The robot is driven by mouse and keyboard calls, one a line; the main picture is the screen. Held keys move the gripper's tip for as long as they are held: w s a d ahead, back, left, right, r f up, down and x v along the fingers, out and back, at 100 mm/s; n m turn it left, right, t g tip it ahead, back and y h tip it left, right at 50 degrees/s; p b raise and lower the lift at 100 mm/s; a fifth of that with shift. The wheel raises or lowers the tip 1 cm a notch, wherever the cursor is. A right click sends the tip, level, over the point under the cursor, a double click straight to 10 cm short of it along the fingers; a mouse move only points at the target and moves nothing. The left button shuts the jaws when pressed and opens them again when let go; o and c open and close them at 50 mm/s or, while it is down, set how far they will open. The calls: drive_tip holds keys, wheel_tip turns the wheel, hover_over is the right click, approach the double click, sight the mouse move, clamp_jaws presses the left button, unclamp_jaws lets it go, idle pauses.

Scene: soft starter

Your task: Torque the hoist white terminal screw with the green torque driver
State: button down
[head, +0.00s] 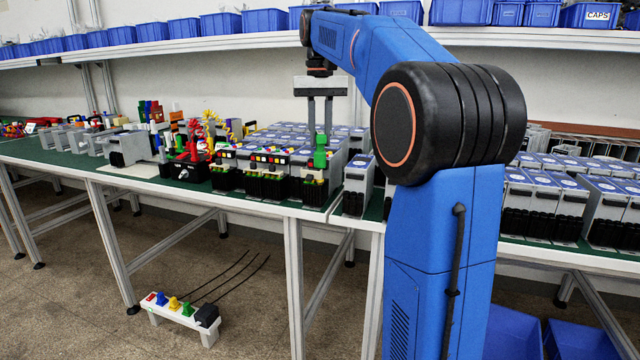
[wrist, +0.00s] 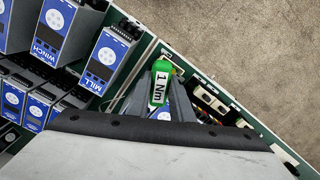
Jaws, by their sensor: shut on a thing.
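My gripper (head: 319,138) is shut on the green torque driver (head: 320,157), which hangs upright below the fingers. In the wrist view the driver (wrist: 161,85) shows a "1 Nm" label between the fingers. In the head view the driver is over the front-row starter unit (head: 315,188) at the right, above its coloured terminal row. The driver's tip is hidden, so I cannot tell if it touches a screw. Two similar units with coloured terminals (head: 226,172) (head: 268,178) stand to its left. No hoist label is readable, and I cannot single out the white screw.
Units labelled WINCH (wrist: 52,28) and MILL (wrist: 103,62) stand close by in the wrist view. Red and yellow coiled items (head: 208,130) crowd the green bench at left. A single unit (head: 358,180) stands right of the driver. Blue bins (head: 265,22) line the shelf.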

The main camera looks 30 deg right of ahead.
idle(0.3)
drive_tip(key=n, duration=0.4)
drive_tip(key=shift+n, duration=0.4)
idle(0.3)
drive_tip(key=shift+m, duration=0.9)
drive_tip(key=shift+n, duration=0.8)
